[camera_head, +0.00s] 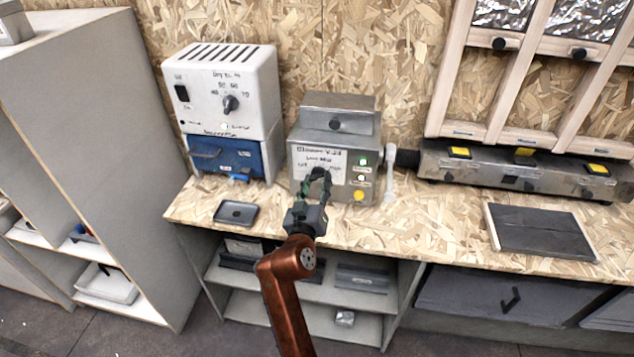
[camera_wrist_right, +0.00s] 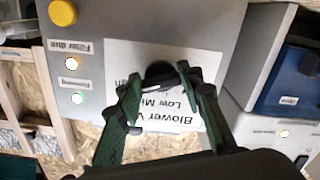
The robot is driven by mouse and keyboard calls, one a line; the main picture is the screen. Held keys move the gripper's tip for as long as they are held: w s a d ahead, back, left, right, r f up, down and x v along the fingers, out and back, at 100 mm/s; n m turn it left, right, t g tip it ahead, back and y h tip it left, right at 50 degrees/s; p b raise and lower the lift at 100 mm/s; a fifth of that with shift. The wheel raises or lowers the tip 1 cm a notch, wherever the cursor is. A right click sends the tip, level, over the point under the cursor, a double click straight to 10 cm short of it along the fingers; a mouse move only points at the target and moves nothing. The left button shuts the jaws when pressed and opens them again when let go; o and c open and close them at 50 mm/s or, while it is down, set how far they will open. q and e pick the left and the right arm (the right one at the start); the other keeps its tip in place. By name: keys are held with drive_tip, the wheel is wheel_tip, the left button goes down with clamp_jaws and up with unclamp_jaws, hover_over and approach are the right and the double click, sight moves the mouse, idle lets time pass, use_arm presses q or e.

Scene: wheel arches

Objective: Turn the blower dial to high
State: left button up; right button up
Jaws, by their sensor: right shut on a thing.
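The blower box (camera_head: 334,128) is a grey metal unit on the bench with a white label reading Blower, Low and Mid (camera_wrist_right: 180,112). The black blower dial (camera_wrist_right: 158,70) sits on the label's edge in the wrist view; its pointer is hidden. My right gripper (camera_head: 319,178) is in front of the box's panel in the head view. In the wrist view my right gripper (camera_wrist_right: 157,82) has its green-padded fingers closed around the dial. Which setting the dial points to cannot be told. My left gripper is not in view.
Panel lights and a yellow button (camera_head: 359,196) sit right of the dial in the head view. A white-and-blue unit (camera_head: 225,95) stands left, with a small dark tray (camera_head: 236,213) before it. A pale lever (camera_head: 390,175) rises at the box's right.

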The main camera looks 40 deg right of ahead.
drive_tip(key=o, duration=1.2)
drive_tip(key=shift+f, duration=0.1)
drive_tip(key=shift+c, duration=0.2)
drive_tip(key=shift+r, duration=0.2)
wheel_tip(320, 180, up, 10)
drive_tip(key=shift+f, duration=0.15)
